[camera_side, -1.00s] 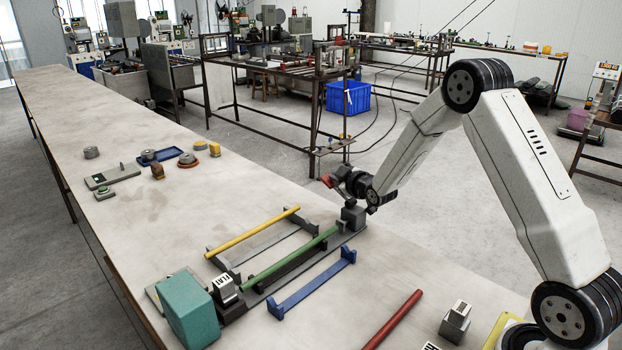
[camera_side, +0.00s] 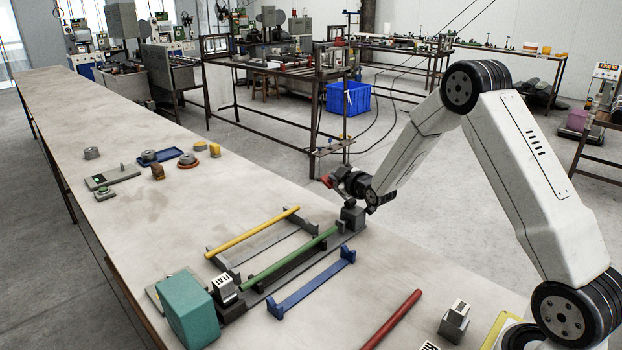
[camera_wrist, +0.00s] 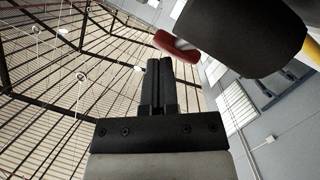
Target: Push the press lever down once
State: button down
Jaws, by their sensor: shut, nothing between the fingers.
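The press (camera_side: 352,216) is a dark grey block at the far right end of a long fixture. The lever's red grip (camera_side: 326,181) shows up and to the left of it; in the wrist view the red grip (camera_wrist: 174,46) sits at the end of a short pale bar, beside my fingertips. My gripper (camera_side: 340,178) is above the press, close to the red grip. In the wrist view its two dark fingers (camera_wrist: 159,64) are together with nothing between them. I cannot tell whether they touch the grip. A green rod (camera_side: 290,258) lies along the fixture.
A yellow rod (camera_side: 253,232) rests on a dark rack behind the green rod. An empty blue rack (camera_side: 313,285) stands in front. A red rod (camera_side: 392,318) lies near the front. A teal box (camera_side: 188,310) stands at the fixture's left end. The far-left table has small parts and clear room.

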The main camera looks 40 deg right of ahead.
jog(key=shift+w+a+f, duration=0.25)
jog(key=shift+f, duration=0.15)
jog(key=shift+s+d+r, duration=0.1)
jog(key=shift+r, duration=0.2)
jog(key=shift+s+r, duration=0.1)
jog(key=shift+r, duration=0.1)
jog(key=shift+s+d+r, duration=0.1)
jog(key=shift+s+r, duration=0.1)
jog(key=shift+s, duration=0.05)
dwell(0.5)
jog(key=shift+s+r, duration=0.7)
jog(key=shift+r, duration=0.35)
jog(key=shift+s+r, duration=0.7)
jog(key=shift+r, duration=0.35)
